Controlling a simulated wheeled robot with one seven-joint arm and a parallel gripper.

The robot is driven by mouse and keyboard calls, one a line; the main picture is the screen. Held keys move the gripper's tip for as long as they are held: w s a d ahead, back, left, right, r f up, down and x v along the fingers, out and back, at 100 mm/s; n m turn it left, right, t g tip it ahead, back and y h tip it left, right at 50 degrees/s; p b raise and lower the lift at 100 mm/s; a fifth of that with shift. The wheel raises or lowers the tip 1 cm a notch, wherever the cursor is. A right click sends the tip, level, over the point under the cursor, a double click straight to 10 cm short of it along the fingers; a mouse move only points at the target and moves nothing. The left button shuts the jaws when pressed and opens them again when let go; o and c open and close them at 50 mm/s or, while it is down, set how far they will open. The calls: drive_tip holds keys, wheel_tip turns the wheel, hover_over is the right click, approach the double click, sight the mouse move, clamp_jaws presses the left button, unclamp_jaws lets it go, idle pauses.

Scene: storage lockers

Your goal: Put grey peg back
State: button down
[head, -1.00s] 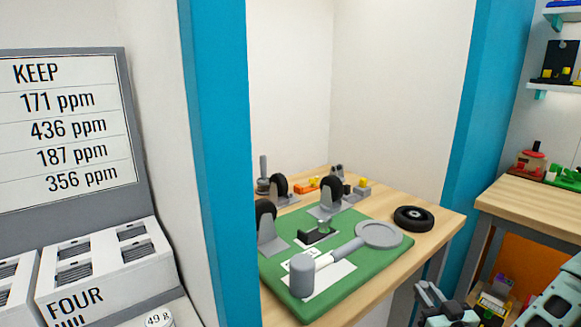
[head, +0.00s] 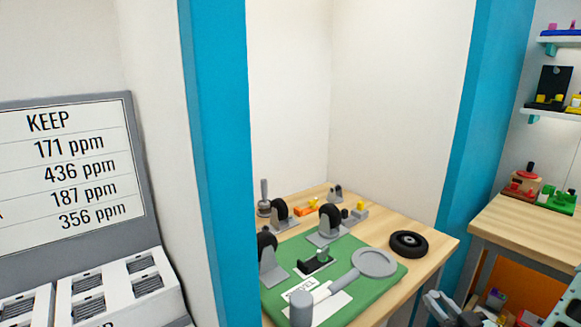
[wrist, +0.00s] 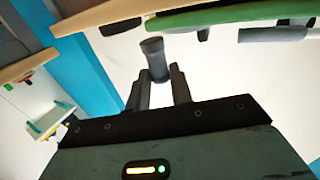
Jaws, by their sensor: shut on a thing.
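The grey peg (wrist: 157,68) is a short dark-grey cylinder with a wider end. In the wrist view it sits between the two fingers of my gripper (wrist: 158,90), and the gripper is shut on it. Its wide end sticks out past the fingertips. In the head view part of my gripper (head: 447,307) shows low at the right, beside the bench's right side; the peg cannot be made out there. No empty place for the peg can be made out.
A wooden bench (head: 425,260) carries a green board (head: 378,297) with black wheels on grey brackets (head: 330,220) and a grey round-headed tool (head: 373,263). A loose black tyre (head: 408,244) lies at the right. Blue posts (head: 222,160) flank the bay. A second bench (head: 520,232) stands at the right.

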drive_tip(key=s+f+m+h, duration=0.2)
drive_tip(key=s+f+h, duration=0.1)
drive_tip(key=f, duration=0.5)
drive_tip(key=shift+s+a+m+h, duration=0.3)
drive_tip(key=shift+s+a+h, duration=0.1)
drive_tip(key=shift+s, duration=0.5)
drive_tip(key=shift+f, duration=0.1)
